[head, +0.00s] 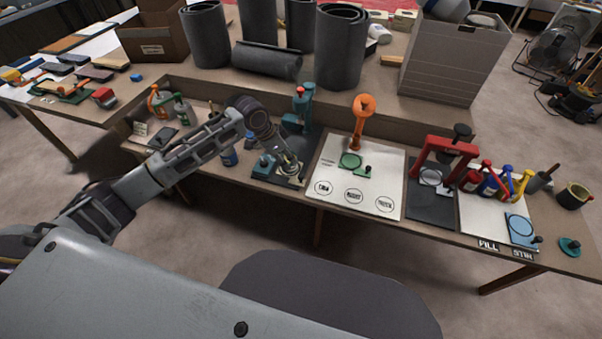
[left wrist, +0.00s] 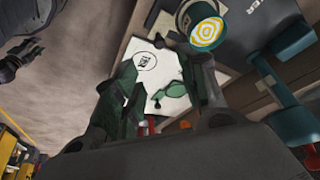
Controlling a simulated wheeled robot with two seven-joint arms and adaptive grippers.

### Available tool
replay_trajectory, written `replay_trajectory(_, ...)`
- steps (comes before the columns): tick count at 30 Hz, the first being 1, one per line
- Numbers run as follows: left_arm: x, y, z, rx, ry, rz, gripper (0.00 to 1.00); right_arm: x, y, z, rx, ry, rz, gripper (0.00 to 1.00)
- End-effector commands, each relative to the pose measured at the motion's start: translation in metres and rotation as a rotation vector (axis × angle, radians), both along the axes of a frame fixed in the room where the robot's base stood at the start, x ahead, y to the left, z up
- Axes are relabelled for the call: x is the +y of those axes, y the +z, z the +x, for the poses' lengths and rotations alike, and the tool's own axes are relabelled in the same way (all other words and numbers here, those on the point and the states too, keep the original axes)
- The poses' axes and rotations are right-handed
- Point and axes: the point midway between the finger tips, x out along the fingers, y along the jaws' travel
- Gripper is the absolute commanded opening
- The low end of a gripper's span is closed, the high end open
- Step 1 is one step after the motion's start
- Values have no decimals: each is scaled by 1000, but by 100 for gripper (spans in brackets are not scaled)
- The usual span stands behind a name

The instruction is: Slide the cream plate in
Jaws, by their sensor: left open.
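A small pale cream round piece (head: 294,179), which looks like the cream plate, lies on the dark mat below the teal press (head: 301,105). My left gripper (head: 290,168) is over it and hides much of it; I cannot tell whether they touch. In the left wrist view the fingers of my left gripper (left wrist: 168,95) are spread, with no held thing clear between them. A teal cylinder with yellow and white rings (left wrist: 205,31) shows beyond them. My right gripper is out of view.
To the right, a white board (head: 330,178) bears an orange press (head: 363,118) and a green plate (head: 351,161). A red press (head: 442,152) and a blue plate (head: 520,228) stand farther right. Grey rolls (head: 340,50) stand behind.

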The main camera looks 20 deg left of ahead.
Motion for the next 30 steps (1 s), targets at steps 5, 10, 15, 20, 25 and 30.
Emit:
replay_trajectory(5,0,-1,0,1,0,0,42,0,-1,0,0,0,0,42)
replay_trajectory(10,-1,-2,0,1,0,-1,42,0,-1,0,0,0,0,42)
replay_trajectory(15,-3,-8,1,2,0,-2,42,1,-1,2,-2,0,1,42)
replay_trajectory(20,-6,-21,5,2,1,0,42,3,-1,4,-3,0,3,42)
replay_trajectory(25,-12,-41,10,3,1,-2,42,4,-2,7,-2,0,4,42)
replay_trajectory(30,-19,-61,16,1,1,-1,42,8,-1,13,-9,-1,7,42)
